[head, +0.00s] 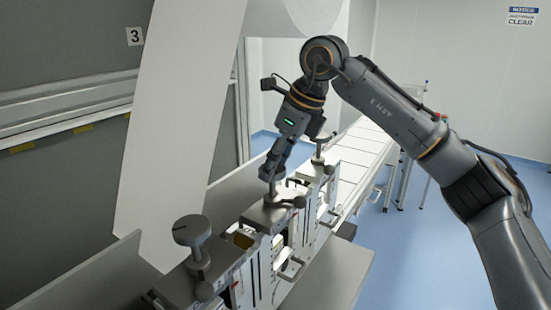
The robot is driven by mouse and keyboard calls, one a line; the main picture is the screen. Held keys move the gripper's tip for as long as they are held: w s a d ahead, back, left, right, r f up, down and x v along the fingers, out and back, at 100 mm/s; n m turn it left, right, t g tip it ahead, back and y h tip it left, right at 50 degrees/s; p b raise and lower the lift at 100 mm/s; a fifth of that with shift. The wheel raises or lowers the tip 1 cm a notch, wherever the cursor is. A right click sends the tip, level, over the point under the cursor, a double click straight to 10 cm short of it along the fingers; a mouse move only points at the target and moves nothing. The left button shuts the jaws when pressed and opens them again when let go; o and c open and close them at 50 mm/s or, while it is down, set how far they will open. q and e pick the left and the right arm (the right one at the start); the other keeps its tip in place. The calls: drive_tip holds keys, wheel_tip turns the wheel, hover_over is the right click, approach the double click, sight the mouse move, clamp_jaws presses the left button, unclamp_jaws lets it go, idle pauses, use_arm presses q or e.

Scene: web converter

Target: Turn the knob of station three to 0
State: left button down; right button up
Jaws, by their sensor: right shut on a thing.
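My right gripper (272,172) reaches down from the upper right and is shut on the knob (272,195) of the middle station in view. The fingers hide most of this knob, so its pointer and scale cannot be read. A grey round knob (190,229) on a post stands uncovered on the nearer station at the lower left. A sign with the number 3 (134,36) is on the grey wall at the upper left. My left gripper is not in view.
A wide white web (165,120) hangs down left of the stations from a roll (313,12) above. Another station top (318,148) stands beyond my gripper. A light conveyor (365,150) runs behind it. Blue floor (400,235) is open at the right.

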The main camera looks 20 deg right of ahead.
drive_tip(key=n+g+p, duration=0.1)
drive_tip(key=n, duration=0.1)
drive_tip(key=n+g+p, duration=0.1)
drive_tip(key=n+p, duration=0.1)
drive_tip(key=n, duration=0.1)
drive_tip(key=shift+w+d+r+y, duration=0.1)
drive_tip(key=shift+w+y, duration=0.05)
drive_tip(key=shift+y, duration=0.25)
drive_tip(key=shift+n+g+p, duration=0.3)
drive_tip(key=shift+n+p, duration=0.35)
drive_tip(key=shift+n, duration=0.45)
drive_tip(key=o, duration=1.2)
drive_tip(key=shift+w, duration=0.1)
drive_tip(key=v, duration=1.1)
drive_tip(key=shift+d+r, duration=0.25)
drive_tip(key=shift+d, duration=0.1)
